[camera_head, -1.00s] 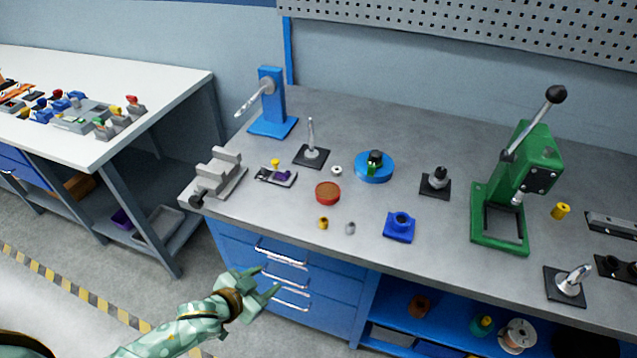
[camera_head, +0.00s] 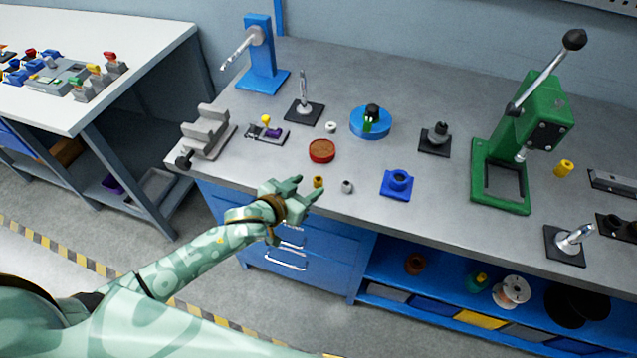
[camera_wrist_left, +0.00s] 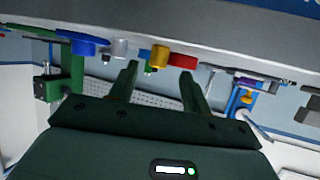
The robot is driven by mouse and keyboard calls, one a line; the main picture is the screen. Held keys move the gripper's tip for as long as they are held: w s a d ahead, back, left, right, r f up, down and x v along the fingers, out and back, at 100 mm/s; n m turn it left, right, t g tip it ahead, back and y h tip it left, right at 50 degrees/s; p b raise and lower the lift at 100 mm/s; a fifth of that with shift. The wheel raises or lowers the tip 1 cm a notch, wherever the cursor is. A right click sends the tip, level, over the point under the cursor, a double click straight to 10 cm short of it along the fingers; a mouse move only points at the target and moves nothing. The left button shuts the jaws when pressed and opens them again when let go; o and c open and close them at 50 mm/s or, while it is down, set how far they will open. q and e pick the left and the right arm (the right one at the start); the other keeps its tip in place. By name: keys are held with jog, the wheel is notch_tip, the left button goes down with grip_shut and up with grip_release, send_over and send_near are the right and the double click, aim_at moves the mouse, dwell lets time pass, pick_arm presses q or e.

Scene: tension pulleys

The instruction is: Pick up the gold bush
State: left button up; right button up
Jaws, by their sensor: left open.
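The gold bush (camera_head: 318,182) stands near the front edge of the grey workbench (camera_head: 262,174), next to a small grey bush (camera_head: 347,187). My left gripper (camera_head: 308,187) is open and empty, just to the left of the gold bush at the bench's front edge. In the left wrist view, which looks upside down, the gold bush (camera_wrist_left: 158,58) shows between and beyond the two open fingers (camera_wrist_left: 158,80). It is clear of both fingers. My right gripper is in neither view.
A red round dish (camera_head: 322,150) sits behind the bushes, and a blue block with a hole (camera_head: 396,184) sits to their right. A grey vise (camera_head: 205,135) is at the left corner. A green press (camera_head: 530,130) and a yellow piece (camera_head: 563,168) stand farther right.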

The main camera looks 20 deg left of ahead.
aim_at(315, 183)
pick_arm(q)
jog(key=shift+w+d+f, duration=0.15)
jog(key=shift+w+f, duration=0.05)
jog(key=shift+w, duration=0.2)
jog(key=b+x, duration=0.1)
jog(key=x, duration=0.3)
jog(key=shift+s, duration=0.1)
jog(key=shift+w+d, duration=0.2)
jog(key=shift+w, duration=0.05)
grip_shut()
